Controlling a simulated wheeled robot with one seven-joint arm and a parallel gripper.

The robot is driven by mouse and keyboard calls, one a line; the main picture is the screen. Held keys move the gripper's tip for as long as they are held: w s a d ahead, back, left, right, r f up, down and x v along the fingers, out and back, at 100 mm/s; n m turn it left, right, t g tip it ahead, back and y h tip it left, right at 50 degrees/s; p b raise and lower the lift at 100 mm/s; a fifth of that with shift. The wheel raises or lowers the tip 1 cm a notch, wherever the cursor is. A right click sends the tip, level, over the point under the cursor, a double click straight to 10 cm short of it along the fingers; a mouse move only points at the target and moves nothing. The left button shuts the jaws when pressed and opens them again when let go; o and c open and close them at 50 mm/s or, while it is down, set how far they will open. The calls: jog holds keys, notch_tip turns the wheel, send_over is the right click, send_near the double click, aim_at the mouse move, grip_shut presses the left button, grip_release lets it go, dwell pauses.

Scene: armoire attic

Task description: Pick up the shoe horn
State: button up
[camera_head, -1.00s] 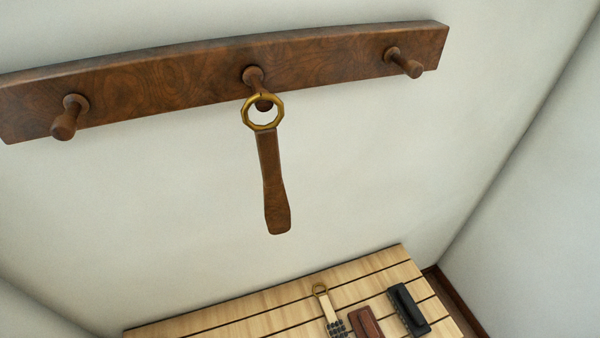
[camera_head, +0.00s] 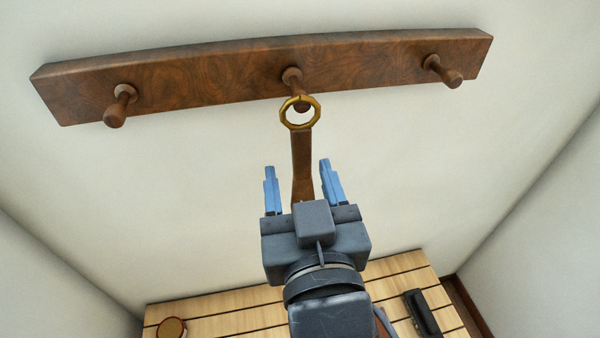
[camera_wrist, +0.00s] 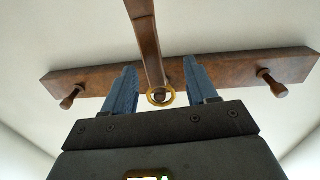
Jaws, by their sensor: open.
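The shoe horn (camera_head: 302,160) is dark brown wood with a brass ring at its top. It hangs by the ring from the middle peg of the wall rack, and its lower end is hidden behind my gripper in the head view. My gripper (camera_head: 304,188) is open, with its blue fingers on either side of the shoe horn's handle in the picture. In the wrist view the shoe horn (camera_wrist: 146,40) crosses the gap between the open fingers (camera_wrist: 161,80). No contact with either finger shows, and the depth between them is hard to tell.
The wooden peg rack (camera_head: 200,84) is fixed to the white wall, with bare pegs at left and right. Below is a slatted wooden bench (camera_head: 235,322) with a round-topped container (camera_head: 172,328) at left and a black brush-like item (camera_head: 421,313) at right. The wall around the shoe horn is clear.

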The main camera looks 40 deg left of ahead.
aim_at(301, 159)
jog(key=x, duration=0.4)
jog(key=p+x, duration=0.1)
jog(key=x, duration=0.1)
jog(key=shift+w+f, duration=0.35)
jog(key=shift+w, duration=0.2)
grip_shut()
